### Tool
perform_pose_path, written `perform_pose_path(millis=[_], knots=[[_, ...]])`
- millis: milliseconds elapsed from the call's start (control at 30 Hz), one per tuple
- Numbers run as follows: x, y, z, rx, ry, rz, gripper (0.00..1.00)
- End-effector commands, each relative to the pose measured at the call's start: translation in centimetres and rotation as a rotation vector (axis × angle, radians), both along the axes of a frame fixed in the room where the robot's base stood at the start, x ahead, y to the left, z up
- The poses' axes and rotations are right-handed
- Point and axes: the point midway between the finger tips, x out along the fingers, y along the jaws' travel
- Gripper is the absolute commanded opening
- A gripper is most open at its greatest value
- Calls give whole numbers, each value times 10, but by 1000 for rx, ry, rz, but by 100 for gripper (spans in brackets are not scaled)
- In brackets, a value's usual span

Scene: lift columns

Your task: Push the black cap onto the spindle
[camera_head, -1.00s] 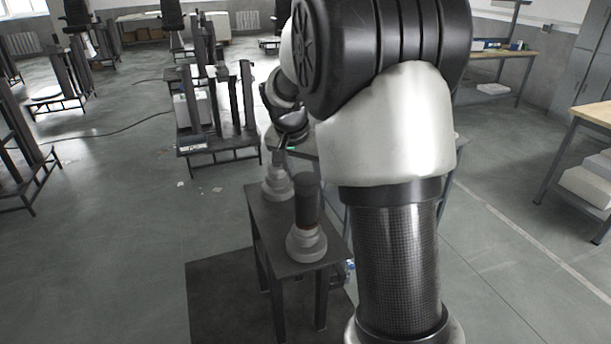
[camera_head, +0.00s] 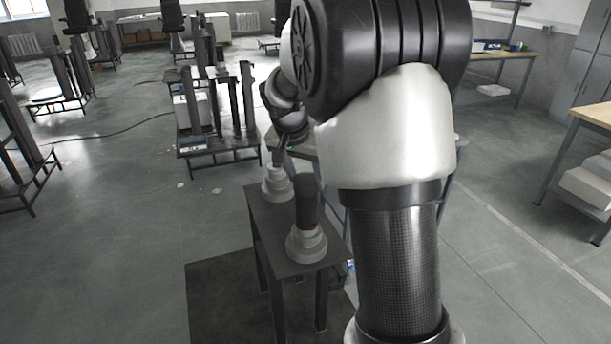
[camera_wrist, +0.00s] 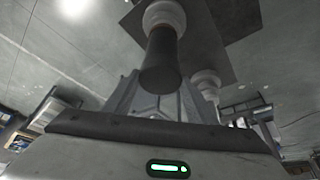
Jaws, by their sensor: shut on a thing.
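A pale stepped column (camera_head: 278,187) stands at the far end of the small dark table (camera_head: 263,214). My gripper (camera_head: 278,157) is small and dark in the head view and appears right above its top. A second pale stepped column (camera_head: 306,246) at the near end carries an upright black cylinder (camera_head: 306,200). In the wrist view, a black cylinder (camera_wrist: 160,65) shows between the two fingers of my gripper (camera_wrist: 157,98), with a pale stepped piece (camera_wrist: 164,15) at its other end. The black cap in my grip and the spindle's tip are not clearly seen.
My own arm covers the middle right of the head view. Another lift-column table (camera_head: 215,140) stands behind, with a cable on the floor (camera_head: 110,132) to its left. A wooden bench (camera_head: 595,115) stands at the right.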

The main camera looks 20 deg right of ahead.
Motion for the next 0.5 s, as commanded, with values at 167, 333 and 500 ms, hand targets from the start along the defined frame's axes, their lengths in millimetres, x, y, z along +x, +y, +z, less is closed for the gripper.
perform_pose_path(millis=[167,333,500], knots=[[-2,0,-4,1,8,-1,27],[-2,0,-4,2,9,-1,27],[-2,0,-5,2,11,-1,63]])
